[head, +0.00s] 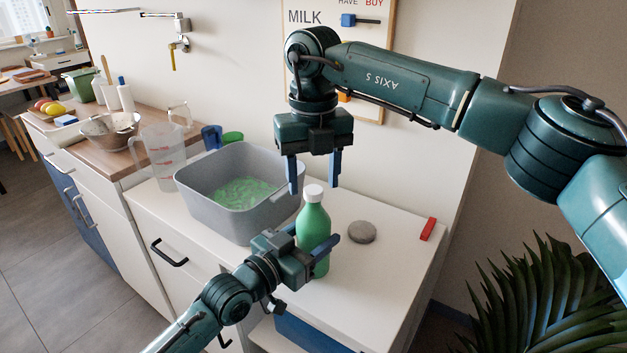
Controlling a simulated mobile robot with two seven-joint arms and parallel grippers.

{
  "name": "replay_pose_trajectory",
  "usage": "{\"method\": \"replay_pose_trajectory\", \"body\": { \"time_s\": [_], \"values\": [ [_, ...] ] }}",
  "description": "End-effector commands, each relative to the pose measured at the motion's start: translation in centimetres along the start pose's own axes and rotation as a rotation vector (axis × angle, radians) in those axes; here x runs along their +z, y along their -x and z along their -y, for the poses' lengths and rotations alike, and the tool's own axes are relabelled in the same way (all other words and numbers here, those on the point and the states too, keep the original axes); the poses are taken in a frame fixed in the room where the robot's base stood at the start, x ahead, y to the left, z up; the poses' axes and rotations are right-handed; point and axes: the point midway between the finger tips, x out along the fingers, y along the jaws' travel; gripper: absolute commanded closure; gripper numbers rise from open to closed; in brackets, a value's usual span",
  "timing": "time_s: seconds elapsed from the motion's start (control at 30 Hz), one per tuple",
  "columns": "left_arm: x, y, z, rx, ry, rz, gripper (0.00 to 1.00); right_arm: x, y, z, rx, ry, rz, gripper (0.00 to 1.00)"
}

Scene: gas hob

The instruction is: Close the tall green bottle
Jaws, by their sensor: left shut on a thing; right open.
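The tall green bottle (314,220) stands upright on the white counter, right of the grey basin. A white cap (313,192) sits on its neck; how tightly it sits I cannot tell. My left gripper (315,238) is shut on the bottle's body from the front, hiding part of its lower half. My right gripper (314,187) points down from above, open and empty. Its blue fingers are spread to the left and right, with their tips at about the height of the cap's top in the picture. Whether they are level with the cap in depth I cannot tell.
The grey basin (208,202) with green contents stands close left of the bottle. A grey round disc (362,232) and a red block (428,229) lie to the right, with bare counter around them. A clear jug (160,158) and blue and green cups stand behind left.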

Motion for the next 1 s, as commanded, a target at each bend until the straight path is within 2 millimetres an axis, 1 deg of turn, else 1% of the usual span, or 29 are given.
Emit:
{"method": "replay_pose_trajectory", "body": {
  "time_s": [0.03,0.3,0.4,0.5,0.67,0.93,0.97,1.0],
  "values": [
    [0.1,0.0,0.0,0.000,0.001,0.001,1.00,0.0,1.1,-0.1,0.001,0.001,0.004,0.48],
    [0.1,0.0,0.0,0.000,0.001,0.001,1.00,0.0,6.9,-0.1,0.001,0.000,0.005,0.48],
    [0.1,0.0,0.0,0.000,0.001,0.001,1.00,0.0,8.6,-0.1,0.001,0.000,0.004,0.48],
    [0.1,0.0,0.0,0.000,0.001,0.001,1.00,0.0,9.8,-0.1,0.000,-0.001,0.003,0.48],
    [0.1,0.0,0.0,0.000,0.001,0.001,1.00,0.0,10.6,-0.1,0.001,0.001,0.000,0.48],
    [0.1,0.0,0.0,0.000,0.001,0.001,1.00,0.0,10.7,0.0,0.001,0.001,0.000,0.48],
    [0.1,0.0,0.0,0.000,0.001,0.001,0.41,0.0,10.7,0.0,0.001,0.001,0.000,0.48],
    [0.1,0.0,0.0,0.000,0.001,0.001,0.38,0.0,10.7,0.0,0.001,0.001,0.001,0.48]
  ]
}}
